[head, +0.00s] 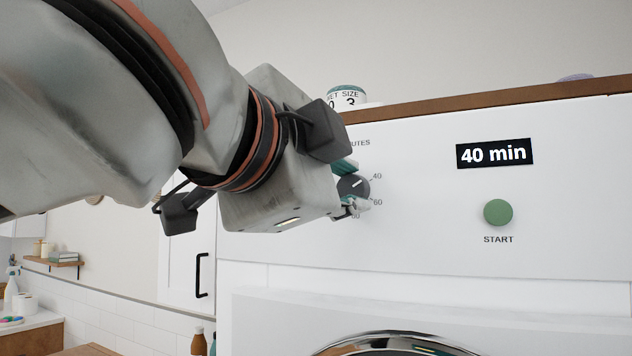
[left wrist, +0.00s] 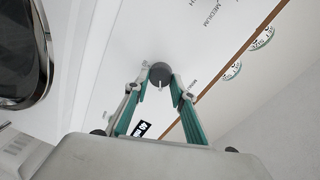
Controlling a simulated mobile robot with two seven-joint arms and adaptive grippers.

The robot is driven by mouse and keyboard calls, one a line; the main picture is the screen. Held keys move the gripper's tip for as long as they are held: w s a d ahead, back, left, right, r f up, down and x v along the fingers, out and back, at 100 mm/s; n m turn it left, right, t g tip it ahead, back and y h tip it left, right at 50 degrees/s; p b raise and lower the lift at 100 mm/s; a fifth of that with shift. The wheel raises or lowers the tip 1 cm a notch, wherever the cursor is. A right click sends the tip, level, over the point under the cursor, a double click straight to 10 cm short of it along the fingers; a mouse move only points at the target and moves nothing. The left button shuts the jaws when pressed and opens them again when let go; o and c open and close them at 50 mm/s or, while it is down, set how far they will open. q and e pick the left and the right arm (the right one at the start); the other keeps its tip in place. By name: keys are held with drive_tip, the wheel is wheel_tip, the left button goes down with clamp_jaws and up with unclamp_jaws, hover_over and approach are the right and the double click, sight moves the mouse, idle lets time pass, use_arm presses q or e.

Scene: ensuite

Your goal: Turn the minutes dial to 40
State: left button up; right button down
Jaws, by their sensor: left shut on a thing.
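The minutes dial (head: 355,186) is a small dark grey knob on the white machine panel. Its white pointer line slants up and right, toward the 40 mark. The black display (head: 495,152) reads "40 min". My left gripper (head: 349,188) is at the panel, with its fingertips on either side of the dial, shut on it. In the left wrist view the dial (left wrist: 160,74) sits between the two teal-backed fingers (left wrist: 159,90). My arm and gripper hide the left part of the panel, and most of the "MINUTES" label is covered. My right gripper is not in view.
A green START button (head: 498,212) is right of the dial, below the display. The round door rim (head: 395,345) is below. A shelf (head: 55,262) and bottles are at the left.

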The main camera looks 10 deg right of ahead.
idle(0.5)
use_arm(q)
drive_tip(key=o, duration=1.1)
drive_tip(key=shift+w, duration=0.1)
